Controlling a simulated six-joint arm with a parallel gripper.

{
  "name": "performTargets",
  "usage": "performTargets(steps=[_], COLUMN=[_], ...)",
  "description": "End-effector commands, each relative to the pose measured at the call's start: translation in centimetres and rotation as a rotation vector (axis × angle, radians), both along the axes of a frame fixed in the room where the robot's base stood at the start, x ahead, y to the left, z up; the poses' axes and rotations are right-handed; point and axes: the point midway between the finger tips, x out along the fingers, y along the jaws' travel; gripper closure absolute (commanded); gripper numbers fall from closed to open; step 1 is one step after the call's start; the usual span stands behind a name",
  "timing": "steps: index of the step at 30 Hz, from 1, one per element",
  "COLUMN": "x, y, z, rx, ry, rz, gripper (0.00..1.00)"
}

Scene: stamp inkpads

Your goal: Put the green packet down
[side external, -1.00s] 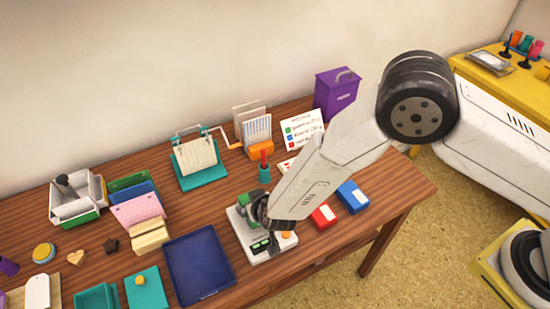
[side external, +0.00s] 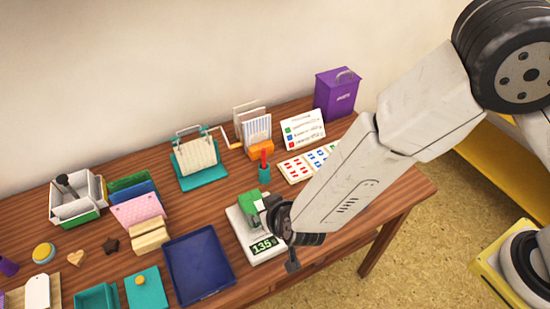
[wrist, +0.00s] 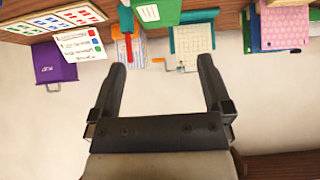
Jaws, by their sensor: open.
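The green packet (side external: 247,208), with a white label on it, rests on the white scale (side external: 240,228) in the side view. The scale's display reads 135. My gripper (side external: 279,234) is just to the right of the packet and partly hides it and the scale. In the wrist view my gripper (wrist: 162,63) has its two fingers spread with nothing between them. The green packet (wrist: 170,9) shows at the top edge there, beyond the fingertips and cut off by the frame.
A dark blue tray (side external: 198,266) lies left of the scale. A teal holder with a red stick (side external: 264,174) and a card with coloured marks (side external: 295,170) are behind. A purple bin (side external: 336,95) stands at the back. My arm covers the table's right part.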

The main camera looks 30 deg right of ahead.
Motion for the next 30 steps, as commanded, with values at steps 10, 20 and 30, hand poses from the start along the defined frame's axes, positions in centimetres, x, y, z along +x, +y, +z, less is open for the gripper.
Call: performTargets(steps=[10, 20, 30], x=[-0.5, -0.5, 0.8], y=[0.0, 0.0, -1.8], z=[0.5, 0.5, 2.1], rx=[0.000, -0.001, 0.043], ry=[0.000, 0.000, 0.031], rz=[0.000, -0.001, 0.015], gripper=[0.00, 0.00, 0.00])
